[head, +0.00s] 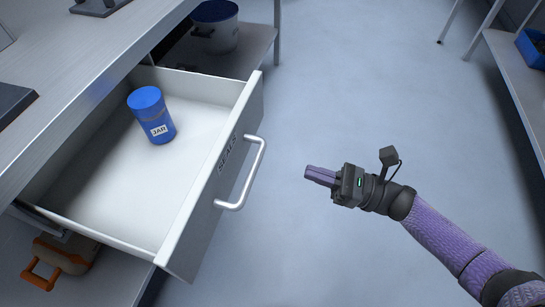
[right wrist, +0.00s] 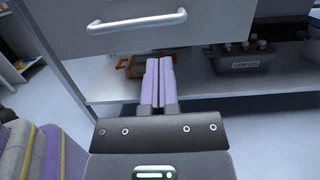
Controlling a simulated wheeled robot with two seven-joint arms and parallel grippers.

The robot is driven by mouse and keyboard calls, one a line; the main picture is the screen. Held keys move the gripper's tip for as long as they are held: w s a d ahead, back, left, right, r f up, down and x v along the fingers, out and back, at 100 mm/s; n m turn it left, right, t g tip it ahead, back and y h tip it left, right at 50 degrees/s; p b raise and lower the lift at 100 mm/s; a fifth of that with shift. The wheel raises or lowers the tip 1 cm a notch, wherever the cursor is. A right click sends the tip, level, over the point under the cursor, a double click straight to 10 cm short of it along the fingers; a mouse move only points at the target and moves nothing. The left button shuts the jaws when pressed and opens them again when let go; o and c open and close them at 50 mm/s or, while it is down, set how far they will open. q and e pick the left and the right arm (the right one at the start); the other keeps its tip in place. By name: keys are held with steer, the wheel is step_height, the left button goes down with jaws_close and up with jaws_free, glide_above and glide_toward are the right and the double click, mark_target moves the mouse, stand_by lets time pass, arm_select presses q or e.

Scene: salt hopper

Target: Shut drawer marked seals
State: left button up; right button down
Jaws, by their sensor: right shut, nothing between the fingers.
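The drawer marked SEALS (head: 222,175) stands pulled out from under the counter, with a curved silver handle (head: 255,172) on its front. A blue jar (head: 152,115) labelled JAR stands upright inside it. My right gripper (head: 308,174) is shut and empty, in front of the drawer and apart from the handle, its fingers pointing towards it. In the right wrist view the handle (right wrist: 137,21) and drawer front (right wrist: 215,22) show above and beyond the purple fingers (right wrist: 158,62). My left gripper is not in view.
A grey counter (head: 95,60) lies over the drawer. On the lower shelf are an orange-handled case (head: 60,255), a bucket (head: 215,28) and a bin labelled SAMPLES (right wrist: 245,62). The floor (head: 350,80) is clear. Another shelf (head: 515,70) stands at right.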

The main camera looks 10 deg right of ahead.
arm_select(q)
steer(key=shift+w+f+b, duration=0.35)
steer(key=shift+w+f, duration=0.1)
arm_select(e)
steer(key=x, duration=0.7)
steer(key=shift+w+a, duration=0.25)
steer(key=shift+a, duration=0.1)
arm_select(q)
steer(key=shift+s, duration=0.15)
